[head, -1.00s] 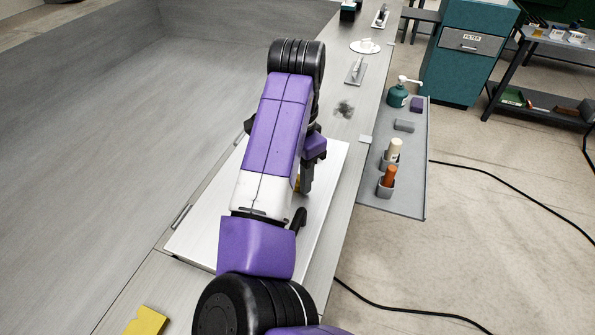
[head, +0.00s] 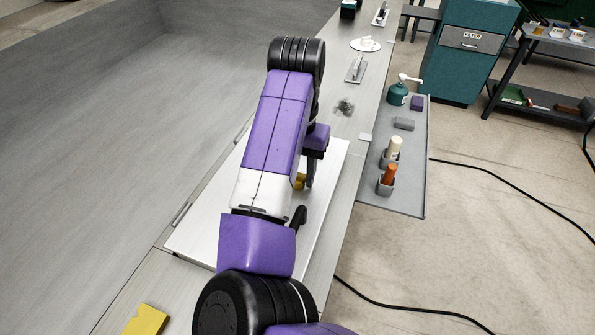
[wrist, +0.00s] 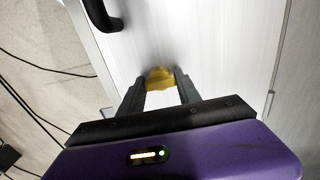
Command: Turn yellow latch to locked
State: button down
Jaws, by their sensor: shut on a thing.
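The yellow latch (wrist: 160,78) sits on the pale metal hatch panel (wrist: 220,45) and shows between the fingertips in the wrist view. My gripper (wrist: 160,88) is shut on it, with one dark finger on each side. In the head view a small part of the yellow latch (head: 300,181) shows beside my purple and white arm, near the gripper finger (head: 309,178). My arm hides the rest of the latch. I cannot read any locked or unlocked mark. The panel (head: 324,172) lies flat on the deck.
A black handle (head: 298,217) rises from the panel near my arm; it also shows in the wrist view (wrist: 100,15). A grey side tray (head: 400,200) holds bottles and a pump dispenser (head: 398,94). A yellow plate (head: 147,320) lies at the lower left.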

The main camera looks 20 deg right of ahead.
dwell(0.3)
jog(key=c, duration=0.8)
grip_release()
jog(key=shift+c, duration=0.2)
jog(key=shift+r, duration=0.1)
jog(key=shift+r, duration=3.85)
